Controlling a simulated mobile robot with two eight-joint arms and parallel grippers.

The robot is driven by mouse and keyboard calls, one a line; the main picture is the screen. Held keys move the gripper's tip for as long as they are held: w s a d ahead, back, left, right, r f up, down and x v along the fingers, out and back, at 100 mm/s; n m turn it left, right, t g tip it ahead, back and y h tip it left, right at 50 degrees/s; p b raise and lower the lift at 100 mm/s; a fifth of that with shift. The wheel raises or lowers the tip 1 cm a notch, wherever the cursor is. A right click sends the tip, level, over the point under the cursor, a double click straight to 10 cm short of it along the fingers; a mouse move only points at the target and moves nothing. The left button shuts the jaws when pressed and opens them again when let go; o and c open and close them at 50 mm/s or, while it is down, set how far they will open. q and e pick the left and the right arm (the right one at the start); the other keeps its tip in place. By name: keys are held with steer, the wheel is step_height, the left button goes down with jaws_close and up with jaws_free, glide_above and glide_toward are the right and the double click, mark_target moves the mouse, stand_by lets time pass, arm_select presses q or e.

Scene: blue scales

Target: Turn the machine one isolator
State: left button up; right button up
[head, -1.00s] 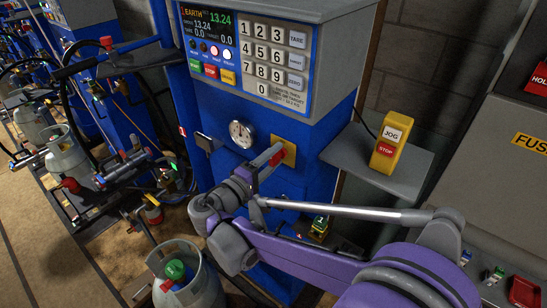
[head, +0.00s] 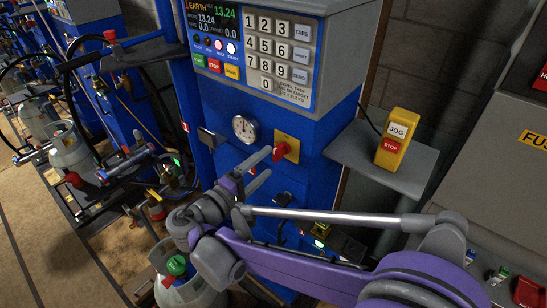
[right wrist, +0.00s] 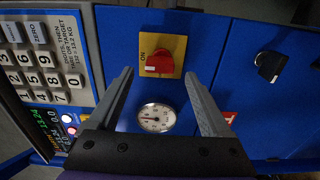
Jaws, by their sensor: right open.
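The isolator (head: 280,152) is a red rotary knob on a yellow plate (head: 291,157) on the front of the blue scale cabinet. It also shows in the right wrist view (right wrist: 160,62), where "ON" is readable on the plate. My right gripper (head: 265,167) is open and empty in front of the cabinet, just left of and below the knob in the head view. In the right wrist view its two fingers (right wrist: 158,76) point toward the plate, one on either side of the knob, apart from it. My left gripper is not in view.
A round gauge (head: 245,129) sits left of the isolator, and a keypad panel (head: 262,50) is above. A yellow jog/stop box (head: 397,140) stands on a grey shelf (head: 362,165) at right. A gas cylinder (head: 185,290) stands below my right arm.

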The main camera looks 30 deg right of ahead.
steer(key=v, duration=0.5)
steer(key=shift+a, duration=0.1)
